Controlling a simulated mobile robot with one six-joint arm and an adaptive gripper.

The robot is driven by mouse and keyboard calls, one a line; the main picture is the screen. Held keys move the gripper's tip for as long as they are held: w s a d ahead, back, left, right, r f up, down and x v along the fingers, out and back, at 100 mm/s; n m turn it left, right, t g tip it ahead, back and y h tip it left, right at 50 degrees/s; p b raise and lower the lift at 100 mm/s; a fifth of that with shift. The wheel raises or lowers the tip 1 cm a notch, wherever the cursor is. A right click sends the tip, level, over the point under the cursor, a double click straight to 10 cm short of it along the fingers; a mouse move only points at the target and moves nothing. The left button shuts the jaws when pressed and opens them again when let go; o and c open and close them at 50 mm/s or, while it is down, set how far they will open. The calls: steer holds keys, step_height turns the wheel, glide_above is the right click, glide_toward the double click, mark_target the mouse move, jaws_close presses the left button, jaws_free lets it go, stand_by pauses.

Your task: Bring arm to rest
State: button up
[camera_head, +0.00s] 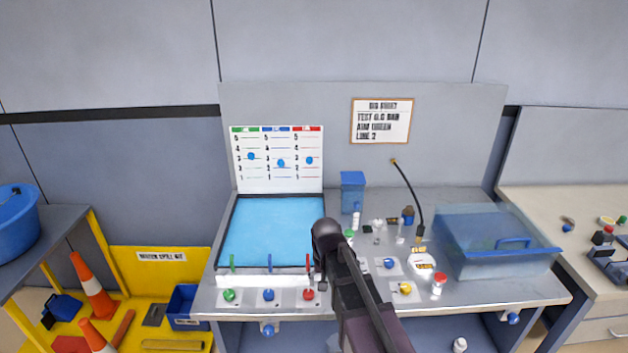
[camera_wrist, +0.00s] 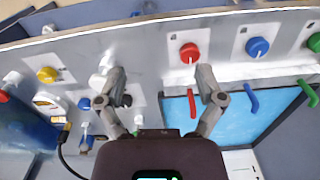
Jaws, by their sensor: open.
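My gripper (camera_wrist: 157,72) shows in the wrist view with its two fingers spread wide and nothing between them. It is over the front of the metal bench, and the wrist picture is turned about upside down. The red knob (camera_wrist: 189,52) appears just beside the right-hand finger, and the red lever (camera_wrist: 192,103) shows beside that finger too. I cannot tell whether the finger touches either. In the head view my arm reaches up from the bottom edge over the bench, right of the red knob (camera_head: 308,294); the gripper's fingers are mostly hidden there.
Blue (camera_head: 268,294) and green knobs (camera_head: 229,295) sit left of the red one, before a blue tank (camera_head: 275,230). A lidded clear blue box (camera_head: 500,258), a black hose (camera_head: 411,190) and small bottles stand to the right. Orange cones (camera_head: 92,285) stand at far left.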

steer(key=s+d, duration=1)
steer(key=d, duration=0.3)
steer(key=shift+d+f+n, duration=0.15)
steer(key=shift+f+n, duration=0.1)
steer(key=shift+n, duration=0.15)
steer(key=shift+w, duration=0.1)
steer(key=shift+c, duration=0.2)
stand_by(0.9)
